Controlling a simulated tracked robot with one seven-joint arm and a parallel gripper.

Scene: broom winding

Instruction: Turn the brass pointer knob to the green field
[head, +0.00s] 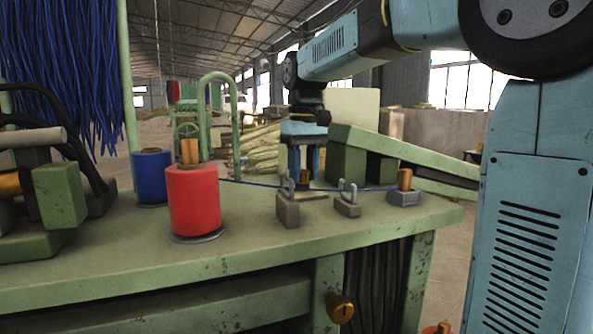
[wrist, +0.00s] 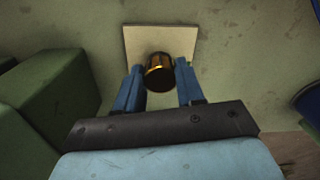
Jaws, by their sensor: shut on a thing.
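A brass knob (wrist: 160,72) with a dark face sits on a square cream plate (wrist: 185,40) on the green bench in the wrist view. My gripper (wrist: 160,78) has its two blue fingers on either side of the knob, shut on it. In the head view my gripper (head: 304,168) points straight down at the bench top behind the small metal guides, with the knob (head: 304,177) low between its fingers and partly hidden.
A red spool (head: 193,203) and a blue spool (head: 152,178) stand left on the bench (head: 250,243). A blue wire (head: 255,184) runs right past metal guides (head: 288,208) to a brass-topped post (head: 404,190). Green blocks (wrist: 50,90) stand left of my gripper in the wrist view.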

